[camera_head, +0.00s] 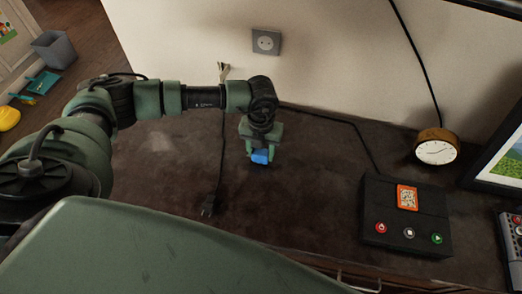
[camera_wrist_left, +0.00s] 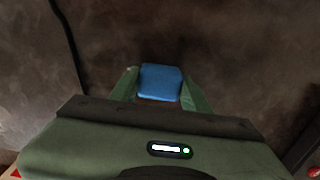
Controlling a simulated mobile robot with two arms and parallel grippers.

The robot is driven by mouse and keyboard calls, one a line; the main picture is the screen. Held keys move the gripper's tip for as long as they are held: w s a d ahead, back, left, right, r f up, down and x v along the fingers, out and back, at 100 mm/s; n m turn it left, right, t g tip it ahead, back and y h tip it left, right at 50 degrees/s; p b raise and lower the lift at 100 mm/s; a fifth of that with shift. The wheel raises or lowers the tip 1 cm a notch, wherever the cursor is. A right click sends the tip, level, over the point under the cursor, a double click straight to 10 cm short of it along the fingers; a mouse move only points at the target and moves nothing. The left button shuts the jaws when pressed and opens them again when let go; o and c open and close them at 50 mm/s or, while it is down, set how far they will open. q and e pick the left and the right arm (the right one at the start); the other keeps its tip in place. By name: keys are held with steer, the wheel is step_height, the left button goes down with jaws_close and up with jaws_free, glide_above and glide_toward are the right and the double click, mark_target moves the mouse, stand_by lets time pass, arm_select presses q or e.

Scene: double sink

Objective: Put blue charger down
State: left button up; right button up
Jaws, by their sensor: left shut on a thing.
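The blue charger (camera_head: 260,156) is a small blue block held at the tips of my left gripper (camera_head: 261,160) in the head view. The left gripper points down over the dark brown tabletop (camera_head: 165,185). In the left wrist view the charger (camera_wrist_left: 160,82) sits between the two green fingers (camera_wrist_left: 160,92), which are shut on it. I cannot tell whether its underside touches the tabletop. My right gripper is in neither view.
A black box (camera_head: 405,214) with colored buttons stands to the right. A round wooden clock (camera_head: 436,147) is behind it. A picture frame (camera_head: 505,160) and a remote (camera_head: 513,235) are at the right edge. A wall socket (camera_head: 266,41) is above.

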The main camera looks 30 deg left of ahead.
mark_target(261, 151)
arm_select(q)
steer(key=shift+f+b, duration=0.4)
steer(key=shift+f, duration=0.2)
steer(key=o, duration=1.4)
steer(key=shift+r, duration=0.1)
steer(key=shift+c, duration=0.2)
steer(key=shift+r+p, duration=0.3)
steer(key=shift+p, duration=0.05)
steer(key=shift+r+p, duration=0.5)
steer(key=shift+r, duration=0.05)
step_height(261, 151, up, 11)
steer(key=b, duration=0.2)
steer(key=shift+r, duration=0.2)
